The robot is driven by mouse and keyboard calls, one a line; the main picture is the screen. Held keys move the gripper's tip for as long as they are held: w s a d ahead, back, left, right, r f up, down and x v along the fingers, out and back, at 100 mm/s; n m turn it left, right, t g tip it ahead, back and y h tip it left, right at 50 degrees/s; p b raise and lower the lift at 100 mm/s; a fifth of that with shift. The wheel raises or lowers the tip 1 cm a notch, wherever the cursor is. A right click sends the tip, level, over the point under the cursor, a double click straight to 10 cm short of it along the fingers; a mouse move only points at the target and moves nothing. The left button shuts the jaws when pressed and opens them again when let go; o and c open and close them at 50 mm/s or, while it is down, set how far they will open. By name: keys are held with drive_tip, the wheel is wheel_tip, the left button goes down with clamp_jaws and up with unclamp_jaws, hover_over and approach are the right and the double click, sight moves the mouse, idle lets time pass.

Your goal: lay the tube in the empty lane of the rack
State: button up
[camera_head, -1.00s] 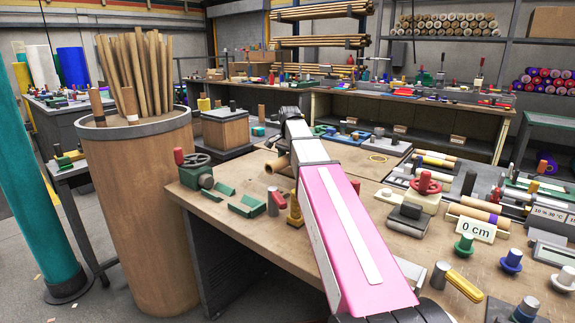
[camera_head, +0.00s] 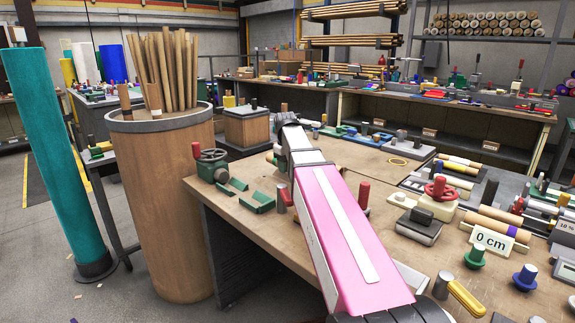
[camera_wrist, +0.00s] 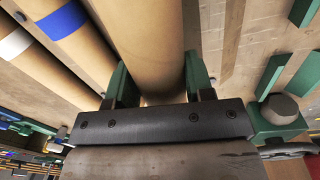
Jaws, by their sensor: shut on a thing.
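In the wrist view my gripper (camera_wrist: 160,80) is shut on a plain tan tube (camera_wrist: 148,35), one green finger on each side. The tube runs away from the palm and out of the top edge. Left of it lie other tan tubes, one with a blue band (camera_wrist: 62,20) and one with a white band (camera_wrist: 15,45). They lie roughly parallel to the held tube and apart from it. In the head view my pink arm hides most of the gripper and held tube. I cannot make out the rack's empty lane in either view.
Green blocks (camera_head: 258,203) and a handwheel device (camera_head: 211,166) stand at the workbench's left edge. A large tan drum (camera_head: 165,200) stands left of the bench.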

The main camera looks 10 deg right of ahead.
sight(287, 184)
drive_tip(key=shift+s+a+n, duration=0.1)
drive_tip(key=shift+a+n, duration=0.15)
drive_tip(key=shift+n, duration=0.35)
drive_tip(key=shift+f, duration=0.1)
drive_tip(key=shift+f, duration=1.85)
drive_tip(key=o, duration=1.4)
drive_tip(key=shift+s, duration=0.1)
drive_tip(key=shift+c, duration=0.2)
drive_tip(key=shift+s+a, duration=0.1)
drive_tip(key=shift+s, duration=0.05)
drive_tip(key=shift+c, duration=0.5)
